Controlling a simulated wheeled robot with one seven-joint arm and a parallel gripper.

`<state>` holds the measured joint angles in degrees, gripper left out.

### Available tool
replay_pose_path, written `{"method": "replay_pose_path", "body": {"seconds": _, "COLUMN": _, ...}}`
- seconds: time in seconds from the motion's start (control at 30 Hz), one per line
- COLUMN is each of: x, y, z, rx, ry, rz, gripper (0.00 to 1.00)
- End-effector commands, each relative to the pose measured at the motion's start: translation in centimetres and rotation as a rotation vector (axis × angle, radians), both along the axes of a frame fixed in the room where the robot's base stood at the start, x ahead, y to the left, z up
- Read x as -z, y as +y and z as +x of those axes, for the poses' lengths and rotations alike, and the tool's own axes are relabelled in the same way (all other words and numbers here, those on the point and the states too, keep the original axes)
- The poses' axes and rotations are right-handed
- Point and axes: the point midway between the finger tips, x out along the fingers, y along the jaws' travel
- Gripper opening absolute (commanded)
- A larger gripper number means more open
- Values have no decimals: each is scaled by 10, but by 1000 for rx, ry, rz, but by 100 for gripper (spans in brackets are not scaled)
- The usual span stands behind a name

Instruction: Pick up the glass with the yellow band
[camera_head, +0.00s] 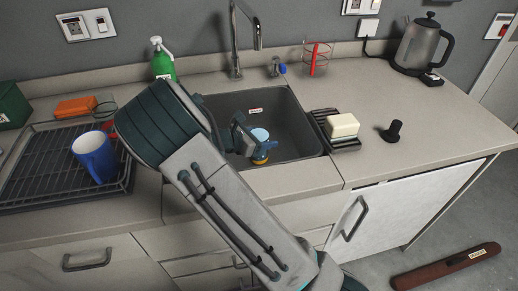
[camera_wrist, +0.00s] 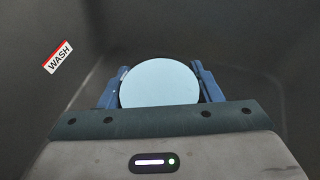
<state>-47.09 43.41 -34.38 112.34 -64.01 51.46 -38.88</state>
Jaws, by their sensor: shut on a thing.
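The glass with the yellow band (camera_head: 260,134) is in the sink basin in the head view. Its pale blue round top shows, with a bit of yellow low down beneath my gripper's fingers. In the wrist view the glass (camera_wrist: 160,84) appears as a pale blue disc between the two blue fingers. My gripper (camera_head: 263,148) reaches into the sink and is shut on the glass, one finger on each side; it also shows in the wrist view (camera_wrist: 160,90). Most of the glass's side is hidden. I cannot tell whether its base touches the sink floor.
The grey sink (camera_head: 303,128) has walls close around my gripper, and a faucet (camera_head: 235,45) stands behind it. A soap (camera_head: 343,125) on a dark rack is at right. A blue mug (camera_head: 95,157) stands on the drying rack (camera_head: 40,190) at left. The right counter is mostly clear.

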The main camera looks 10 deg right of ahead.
Motion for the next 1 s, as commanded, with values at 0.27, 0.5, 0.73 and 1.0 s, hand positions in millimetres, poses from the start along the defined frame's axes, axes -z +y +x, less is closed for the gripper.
{"method": "replay_pose_path", "body": {"seconds": 0.27, "x": -12, "y": 0, "z": 1, "rx": 0, "ry": -4, "rz": 3, "gripper": 20}}
{"method": "replay_pose_path", "body": {"seconds": 0.5, "x": -55, "y": 0, "z": 0, "rx": 0, "ry": -5, "rz": 3, "gripper": 20}}
{"method": "replay_pose_path", "body": {"seconds": 0.73, "x": -91, "y": 0, "z": 0, "rx": 0, "ry": -3, "rz": 1, "gripper": 20}}
{"method": "replay_pose_path", "body": {"seconds": 1.0, "x": -101, "y": 0, "z": 0, "rx": 0, "ry": 0, "rz": 0, "gripper": 20}}
